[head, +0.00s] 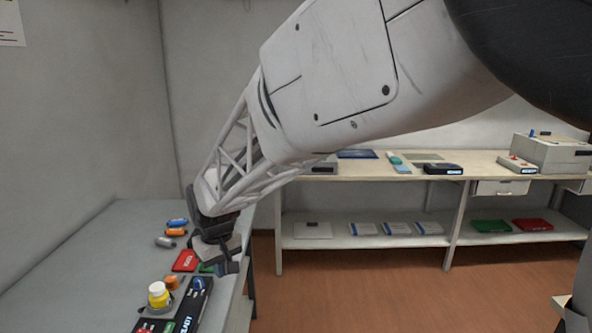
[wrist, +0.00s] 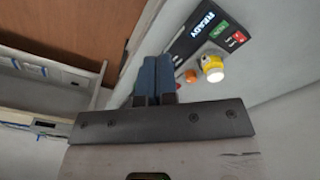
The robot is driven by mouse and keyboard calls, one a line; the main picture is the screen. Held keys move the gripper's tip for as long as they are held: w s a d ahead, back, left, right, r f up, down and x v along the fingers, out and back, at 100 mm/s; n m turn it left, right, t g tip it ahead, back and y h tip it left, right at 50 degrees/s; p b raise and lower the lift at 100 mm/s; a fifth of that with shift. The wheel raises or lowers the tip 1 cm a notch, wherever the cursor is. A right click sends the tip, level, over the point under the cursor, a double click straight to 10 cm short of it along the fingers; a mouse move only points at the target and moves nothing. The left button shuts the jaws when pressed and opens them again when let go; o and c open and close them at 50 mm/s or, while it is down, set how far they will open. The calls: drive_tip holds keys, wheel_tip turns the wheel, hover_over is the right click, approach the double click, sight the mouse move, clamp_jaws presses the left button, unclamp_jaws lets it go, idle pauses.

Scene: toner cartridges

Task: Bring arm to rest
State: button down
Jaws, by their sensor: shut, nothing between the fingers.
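My gripper (head: 224,268) hangs at the end of my arm, over the right edge of the grey table (head: 95,245) at the left of the head view. In the wrist view my gripper (wrist: 155,70) shows two dark blue fingers close together, shut with nothing between them. A dark tray labelled READY (wrist: 190,38) lies beyond the fingertips in the wrist view. The gripper does not appear to hold any object.
On the grey table are a yellow bottle (head: 159,295), a red box (head: 185,261), and blue (head: 177,222) and orange (head: 176,232) cylinders. A wooden-topped bench (head: 370,171) with a lower shelf stands at the back. Brown floor (head: 370,290) lies open between them.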

drive_tip(key=s+d+r+m+t, duration=0.15)
drive_tip(key=s+d, duration=0.35)
drive_tip(key=d, duration=0.5)
drive_tip(key=s+d+r+m, duration=0.25)
drive_tip(key=s+d, duration=0.25)
drive_tip(key=d, duration=0.4)
drive_tip(key=s+d+r+m, duration=0.25)
drive_tip(key=s+d, duration=0.35)
drive_tip(key=d, duration=0.4)
drive_tip(key=s+d+m, duration=0.2)
drive_tip(key=s+d, duration=0.5)
drive_tip(key=s, duration=0.3)
drive_tip(key=shift+f, duration=0.45)
drive_tip(key=shift+w+t, duration=0.15)
drive_tip(key=shift+t, duration=0.1)
